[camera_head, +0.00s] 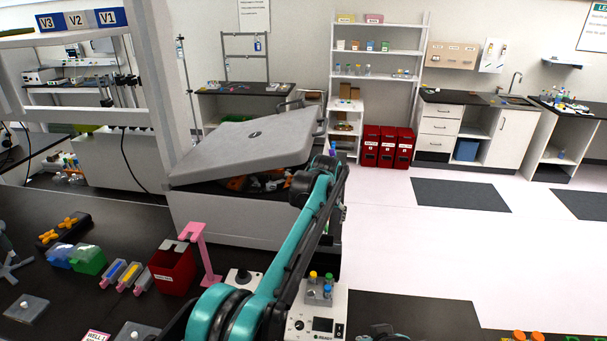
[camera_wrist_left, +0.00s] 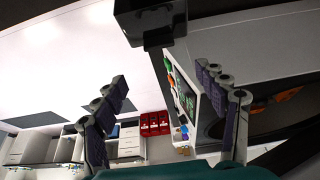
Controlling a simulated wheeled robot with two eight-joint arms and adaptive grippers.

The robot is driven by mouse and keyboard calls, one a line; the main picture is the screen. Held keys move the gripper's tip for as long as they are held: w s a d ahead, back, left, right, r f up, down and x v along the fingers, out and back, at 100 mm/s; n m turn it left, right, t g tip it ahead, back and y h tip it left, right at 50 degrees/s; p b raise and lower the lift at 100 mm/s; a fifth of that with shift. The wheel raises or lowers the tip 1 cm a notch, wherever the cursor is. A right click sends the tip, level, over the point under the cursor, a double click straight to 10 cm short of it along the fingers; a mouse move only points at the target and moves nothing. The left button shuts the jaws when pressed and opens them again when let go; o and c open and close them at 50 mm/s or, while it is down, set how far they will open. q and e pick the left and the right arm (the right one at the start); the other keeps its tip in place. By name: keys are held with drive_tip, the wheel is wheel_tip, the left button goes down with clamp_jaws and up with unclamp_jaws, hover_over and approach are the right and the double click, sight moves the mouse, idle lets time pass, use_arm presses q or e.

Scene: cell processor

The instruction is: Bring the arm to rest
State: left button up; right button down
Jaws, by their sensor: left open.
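My left arm, teal and black, reaches in the head view from the bottom middle to the right side of a large grey centrifuge-like machine (camera_head: 250,222), whose lid (camera_head: 240,150) is raised. Orange parts show inside the machine, under the lid. In the left wrist view my left gripper (camera_wrist_left: 160,82) is open, with its two dark ribbed fingers wide apart and nothing between them. Orange parts in a dark round opening (camera_wrist_left: 262,115) lie to the right of the fingers there. In the head view the fingers are hidden behind the arm and lid.
On the black bench stand a red bin (camera_head: 172,270), a pink stand (camera_head: 203,255), a green box (camera_head: 89,259) and a small white device (camera_head: 318,312) with coloured-cap tubes, close beside my arm. White shelves (camera_head: 378,53) stand behind.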

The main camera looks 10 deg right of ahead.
use_arm(q)
drive_tip(key=s+a+n+t+b, duration=0.1)
drive_tip(key=s+a+b, duration=0.4)
drive_tip(key=s+a, duration=0.5)
drive_tip(key=s+a+n+b, duration=0.1)
drive_tip(key=s+a+b, duration=0.5)
drive_tip(key=a, duration=0.7)
drive_tip(key=s+a+f+t+b, duration=0.1)
drive_tip(key=s+a+f+b, duration=0.2)
drive_tip(key=s+f, duration=0.7)
drive_tip(key=s+a+f+n+y+b, duration=0.1)
drive_tip(key=s+a+f+b, duration=0.2)
drive_tip(key=s+a+f, duration=0.5)
drive_tip(key=s+f, duration=0.1)
drive_tip(key=s, duration=0.4)
drive_tip(key=shift+s+a+f+t, duration=0.15)
drive_tip(key=shift+s+f+t, duration=0.05)
drive_tip(key=shift+f+t, duration=0.2)
